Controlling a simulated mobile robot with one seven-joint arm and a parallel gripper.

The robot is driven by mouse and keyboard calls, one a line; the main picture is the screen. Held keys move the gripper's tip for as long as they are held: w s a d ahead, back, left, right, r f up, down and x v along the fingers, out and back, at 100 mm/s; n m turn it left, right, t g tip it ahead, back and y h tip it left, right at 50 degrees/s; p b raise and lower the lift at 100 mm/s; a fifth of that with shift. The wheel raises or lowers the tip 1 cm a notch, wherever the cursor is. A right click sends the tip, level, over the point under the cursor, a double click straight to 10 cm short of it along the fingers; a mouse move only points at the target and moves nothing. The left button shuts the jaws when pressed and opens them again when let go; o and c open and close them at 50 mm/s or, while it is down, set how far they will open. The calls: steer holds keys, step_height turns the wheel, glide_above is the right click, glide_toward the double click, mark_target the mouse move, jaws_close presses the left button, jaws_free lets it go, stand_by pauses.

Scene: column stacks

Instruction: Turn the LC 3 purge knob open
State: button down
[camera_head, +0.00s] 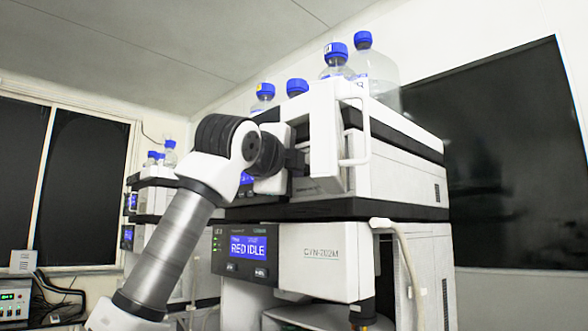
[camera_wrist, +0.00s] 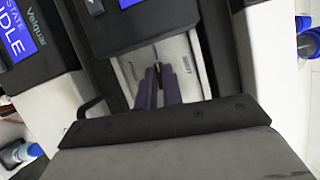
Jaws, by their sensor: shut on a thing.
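In the wrist view my gripper (camera_wrist: 158,72) reaches into a pale recess of the instrument, its two purple-grey fingers close together. It is shut on a small dark part at the fingertips, which looks like the purge knob (camera_wrist: 157,67). The fingers hide most of this part, so its turn angle cannot be read. In the head view my arm reaches the upper part of the near column stack (camera_head: 370,230). My wrist and the white parts there hide the fingertips and the knob.
An opened white panel with a handle (camera_head: 366,130) stands out right beside my wrist. Blue-capped bottles (camera_head: 375,72) stand on top of the stack. Below is a module with a blue display (camera_head: 248,247). A pale hose (camera_head: 405,255) hangs at right. Another stack (camera_head: 150,205) is behind my arm.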

steer(key=shift+d, duration=0.1)
steer(key=c, duration=1.5)
jaws_free()
steer(key=shift+c, duration=0.2)
steer(key=b+v, duration=0.4)
steer(key=v, duration=0.9)
steer(key=shift+s+a+b, duration=0.25)
steer(key=shift+s+b, duration=0.05)
steer(key=shift+b, duration=0.05)
